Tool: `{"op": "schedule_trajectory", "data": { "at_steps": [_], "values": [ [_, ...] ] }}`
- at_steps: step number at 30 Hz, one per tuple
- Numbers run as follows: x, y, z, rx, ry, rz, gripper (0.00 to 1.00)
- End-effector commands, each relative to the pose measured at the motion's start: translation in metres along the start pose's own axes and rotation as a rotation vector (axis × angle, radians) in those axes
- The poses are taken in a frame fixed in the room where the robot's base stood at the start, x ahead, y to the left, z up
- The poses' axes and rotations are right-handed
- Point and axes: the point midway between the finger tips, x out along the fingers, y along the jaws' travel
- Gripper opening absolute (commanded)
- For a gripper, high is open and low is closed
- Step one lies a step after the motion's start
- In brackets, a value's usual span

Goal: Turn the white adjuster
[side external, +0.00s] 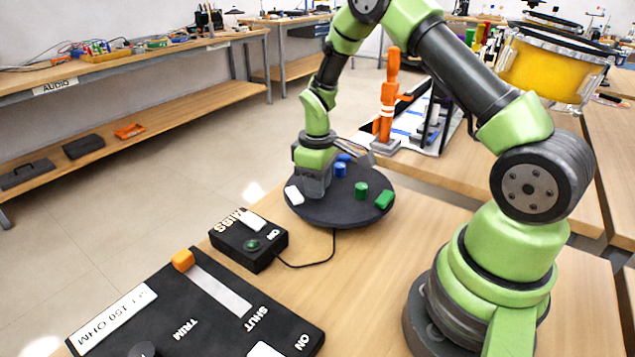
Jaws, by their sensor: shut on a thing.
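A round dark pad (335,212) lies on the wooden table and carries coloured pieces. A white block (294,195) sits at its left edge, just left of my gripper (314,191). My gripper points down over the left part of the pad, its jaws shut low at the surface. The jaws cover what they hold; from its place beside the white block, it appears to be the white adjuster, which I cannot see directly. A blue knob (340,170) and blue block (344,158) stand behind to the right. A green knob (361,188) and green block (384,200) are at the right.
A black switch box (262,258) with a green button is in front, its cable running to the pad. A larger black panel (215,335) with an orange slider (182,260) lies nearer. An orange figure (388,95) stands behind.

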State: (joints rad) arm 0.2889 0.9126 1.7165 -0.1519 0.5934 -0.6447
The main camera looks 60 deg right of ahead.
Motion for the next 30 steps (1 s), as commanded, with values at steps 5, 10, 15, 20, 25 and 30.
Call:
{"op": "schedule_trajectory", "data": {
  "at_steps": [5, 10, 15, 20, 25, 30],
  "values": [
    [-0.0006, 0.0001, 0.0003, 0.171, -0.001, 0.000, 0.03],
    [-0.0006, 0.0001, 0.0004, 0.329, -0.001, 0.000, 0.03],
    [-0.0007, 0.0001, 0.0005, 0.471, -0.001, 0.000, 0.03],
    [-0.0007, 0.0000, 0.0005, 0.579, -0.002, -0.001, 0.03],
    [-0.0007, 0.0000, 0.0006, 0.662, -0.002, -0.001, 0.03],
    [-0.0008, 0.0000, 0.0006, 0.709, -0.002, -0.001, 0.03]
  ]
}}
